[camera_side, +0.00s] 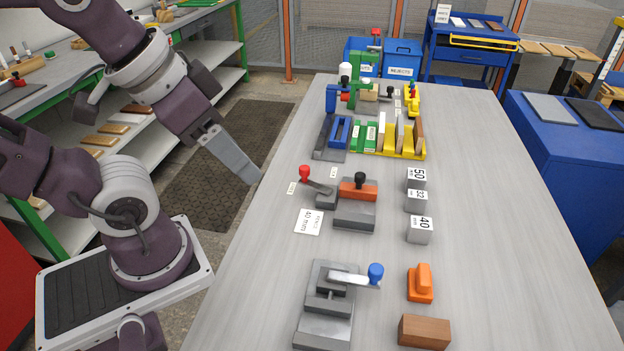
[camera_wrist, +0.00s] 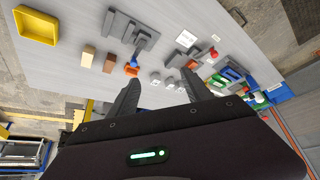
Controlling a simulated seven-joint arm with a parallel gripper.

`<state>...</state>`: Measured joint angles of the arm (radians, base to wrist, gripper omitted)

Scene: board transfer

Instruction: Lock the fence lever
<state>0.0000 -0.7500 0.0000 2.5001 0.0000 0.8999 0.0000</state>
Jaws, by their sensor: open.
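The fence fixture (camera_side: 354,216) is a grey block on the table with an orange slide (camera_side: 358,190) that carries a black knob. Beside it on the left is a lever with a red knob (camera_side: 305,174), its dark arm running toward the fixture. The red knob also shows in the wrist view (camera_wrist: 214,52). I cannot tell whether the lever is locked. My gripper (camera_side: 257,179) hangs in the air left of the table's edge, apart from the lever. In the wrist view its two fingers (camera_wrist: 161,88) are spread with nothing between them.
A grey clamp with a blue-knobbed lever (camera_side: 375,274) stands nearer the front. Numbered grey blocks (camera_side: 419,229), an orange piece (camera_side: 420,284) and a brown block (camera_side: 424,332) lie to the right. A yellow rack (camera_side: 405,150) stands behind. The table's right side is clear.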

